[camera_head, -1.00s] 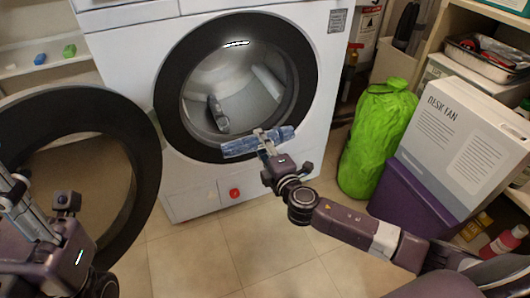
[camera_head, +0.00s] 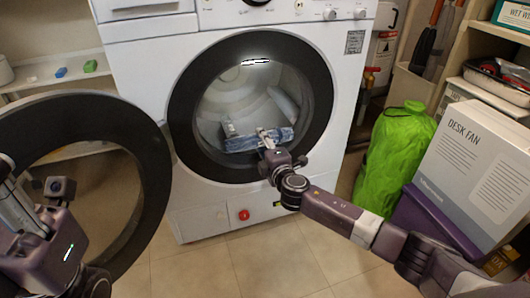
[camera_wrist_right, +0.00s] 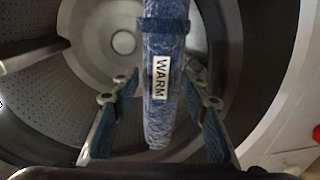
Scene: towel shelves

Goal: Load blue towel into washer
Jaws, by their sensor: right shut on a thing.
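The washer (camera_head: 140,75) is white, and its round door (camera_head: 150,150) stands open to the left. The blue towel (camera_head: 258,140) is a rolled bundle in my right gripper (camera_head: 266,138), at the drum opening. In the right wrist view the towel (camera_wrist_right: 160,75), with a white "WARM" label, lies between the fingers of my right gripper (camera_wrist_right: 160,120), and the perforated drum (camera_wrist_right: 35,95) is behind it. My left gripper (camera_head: 22,190) is at the left edge beside the open door; its fingertips are not clear.
A green bag (camera_head: 393,160), a purple bin (camera_head: 440,220) and a desk fan box (camera_head: 470,165) stand to the right of the washer. A shelf (camera_head: 60,80) with small coloured items is at the left. The tiled floor (camera_head: 230,265) in front is clear.

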